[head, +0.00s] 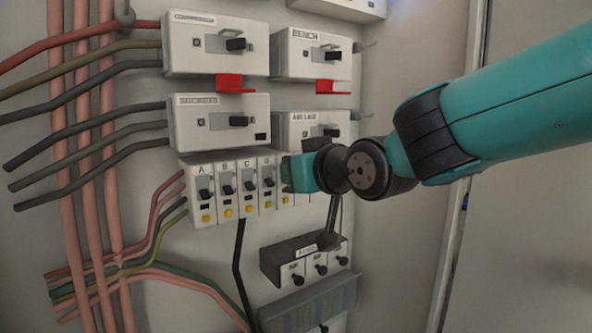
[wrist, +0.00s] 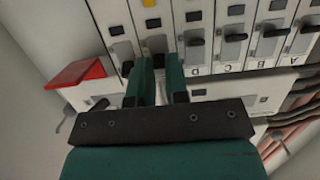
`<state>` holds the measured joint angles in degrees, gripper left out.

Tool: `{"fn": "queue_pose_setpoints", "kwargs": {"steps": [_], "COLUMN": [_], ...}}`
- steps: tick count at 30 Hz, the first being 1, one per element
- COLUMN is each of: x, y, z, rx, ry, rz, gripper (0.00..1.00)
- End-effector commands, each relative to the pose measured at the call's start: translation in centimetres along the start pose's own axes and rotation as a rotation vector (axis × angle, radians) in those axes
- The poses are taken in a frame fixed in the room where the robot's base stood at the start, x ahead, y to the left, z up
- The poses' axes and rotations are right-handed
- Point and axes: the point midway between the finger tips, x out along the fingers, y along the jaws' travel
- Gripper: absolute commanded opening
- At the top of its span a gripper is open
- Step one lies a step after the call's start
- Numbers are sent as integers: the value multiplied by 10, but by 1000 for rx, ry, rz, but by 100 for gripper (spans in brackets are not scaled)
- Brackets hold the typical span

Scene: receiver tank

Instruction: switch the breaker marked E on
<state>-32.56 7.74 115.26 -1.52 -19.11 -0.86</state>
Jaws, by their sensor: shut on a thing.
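The row of small breakers shows in the head view, with A (head: 203,190), B (head: 227,188), C (head: 248,186) and D (head: 268,184) readable. The breaker to the right of D, in E's place, is mostly covered by my gripper (head: 290,175). In the wrist view, which is upside down, my gripper (wrist: 160,62) has both green fingers at the breaker just left of D (wrist: 195,45). The fingers are close around that breaker's dark lever (wrist: 157,43). Its letter is hidden, and I cannot tell whether the lever is on or off.
Large switch boxes sit above the row, with red tabs (head: 235,84) under the upper ones. Another small breaker (wrist: 118,45) is close beside the fingers. Lower small switches (head: 318,268) stand below. Cables and pink pipes (head: 80,150) run at the left.

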Motion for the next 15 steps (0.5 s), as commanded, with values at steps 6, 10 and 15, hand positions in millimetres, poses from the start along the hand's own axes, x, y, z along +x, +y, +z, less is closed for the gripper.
{"fn": "queue_pose_setpoints", "kwargs": {"steps": [6,10,15], "x": [0,0,-6], "y": [0,0,0], "z": [0,0,0], "rx": [0,0,0], "ry": [1,1,2], "rz": [-1,0,0], "gripper": [26,26,26]}}
